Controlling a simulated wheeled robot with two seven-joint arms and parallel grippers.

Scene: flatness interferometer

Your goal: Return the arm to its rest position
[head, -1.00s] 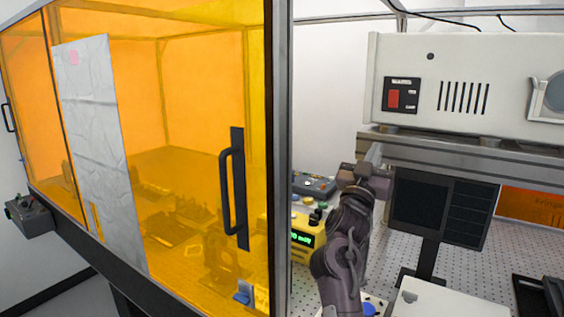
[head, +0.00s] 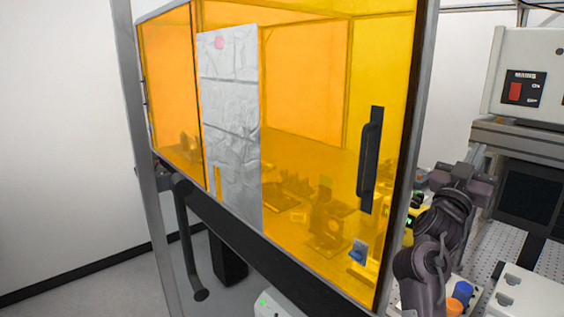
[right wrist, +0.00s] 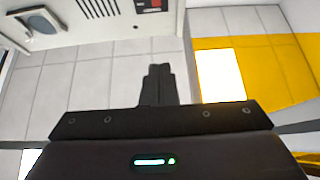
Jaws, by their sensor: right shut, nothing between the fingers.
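My right arm rises at the right of the head view, beside the right edge of the amber enclosure. Its gripper (head: 467,172) is up in front of the white instrument box and pointed away, its fingertips hard to make out there. In the right wrist view the gripper's two dark fingers (right wrist: 160,84) are together with nothing between them. The gripper touches nothing that I can see. My left gripper is not in view.
The amber enclosure (head: 310,90) has a black handle (head: 369,160) and a silver foil sheet (head: 230,120). A white box with a red mains switch (head: 515,92) sits on a shelf at right. Below are a perforated bench, a blue knob (head: 463,290) and an orange cap (head: 453,306). Floor is clear at left.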

